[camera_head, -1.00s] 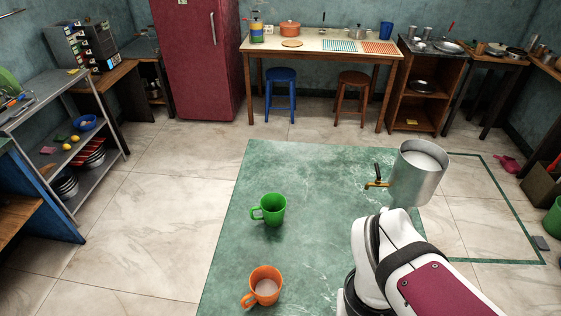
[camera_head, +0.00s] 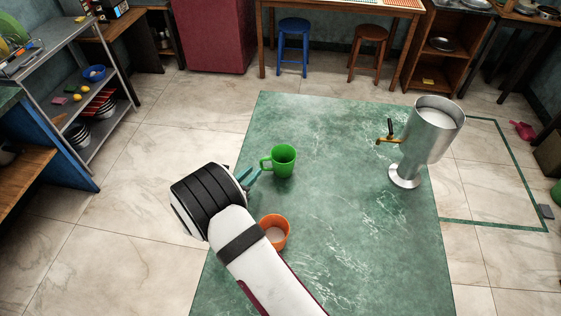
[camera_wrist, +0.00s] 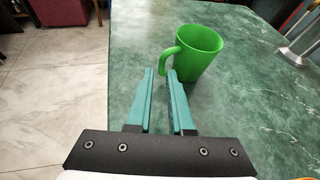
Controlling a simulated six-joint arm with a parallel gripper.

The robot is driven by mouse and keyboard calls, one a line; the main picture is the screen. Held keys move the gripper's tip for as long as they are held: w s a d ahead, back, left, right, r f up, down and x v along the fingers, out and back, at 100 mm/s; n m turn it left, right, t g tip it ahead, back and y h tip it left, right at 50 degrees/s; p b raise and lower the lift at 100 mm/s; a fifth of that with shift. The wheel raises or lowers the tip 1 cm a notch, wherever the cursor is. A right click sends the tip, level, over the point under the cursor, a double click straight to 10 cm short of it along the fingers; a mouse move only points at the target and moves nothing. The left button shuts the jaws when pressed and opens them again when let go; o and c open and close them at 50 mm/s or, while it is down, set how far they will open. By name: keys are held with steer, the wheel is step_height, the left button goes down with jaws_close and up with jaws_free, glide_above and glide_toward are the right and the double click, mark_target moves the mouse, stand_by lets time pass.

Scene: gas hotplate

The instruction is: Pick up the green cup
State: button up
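The green cup (camera_head: 284,161) stands upright on the green marble tabletop (camera_head: 330,230), its handle toward the left. In the wrist view the cup (camera_wrist: 200,52) is ahead and slightly right of my gripper, with its handle (camera_wrist: 166,60) just past the fingertips. My gripper (camera_head: 250,177) reaches in from the left, close to the handle. In the wrist view my gripper's (camera_wrist: 159,72) teal fingers stand a little apart with nothing visible between them. I cannot tell whether a fingertip touches the handle.
An orange cup (camera_head: 275,232) with pale contents stands nearer, partly behind my arm. A metal dispenser (camera_head: 428,135) with a brass tap stands on the right of the tabletop. The surface between the green cup and the dispenser is clear.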

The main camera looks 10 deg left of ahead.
mark_target(261, 163)
steer(key=x, duration=0.6)
steer(key=shift+d+r, duration=0.1)
steer(key=shift+r, duration=0.05)
jaws_close()
